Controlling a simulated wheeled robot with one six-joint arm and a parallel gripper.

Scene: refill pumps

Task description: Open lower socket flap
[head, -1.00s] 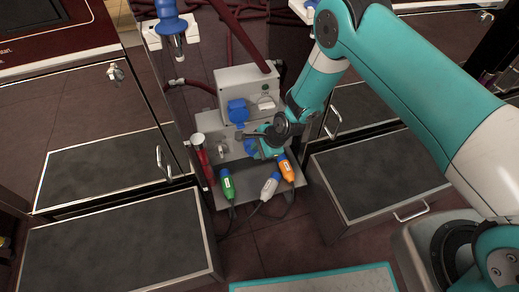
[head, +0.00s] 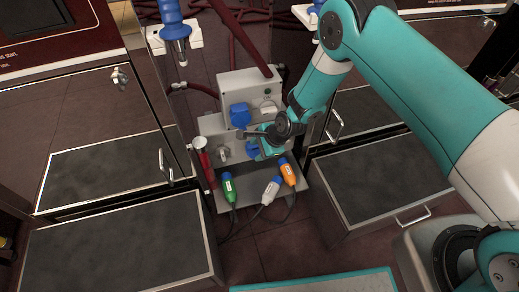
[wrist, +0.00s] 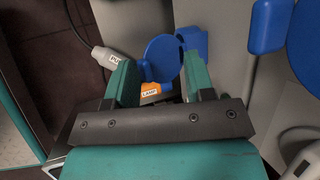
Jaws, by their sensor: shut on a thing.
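The lower socket's round blue flap (wrist: 163,57) lies between my gripper's (wrist: 160,82) two teal fingers in the wrist view. The fingers are shut on it. More blue of the lower socket (wrist: 193,40) shows behind the right finger. In the head view my gripper (head: 270,142) is in front of the lower part of the grey socket box. It hides most of the lower socket, with some blue (head: 252,149) showing beside it. I cannot tell how far the flap is swung open. The upper blue socket (head: 239,114) is above it and also shows in the wrist view (wrist: 268,25).
A green plug (head: 228,187), a grey-white plug (head: 271,189) and an orange plug (head: 288,174) lie on the shelf below the gripper. A red cylinder (head: 203,160) stands at the left. Drawers (head: 120,250) flank the shelf on both sides.

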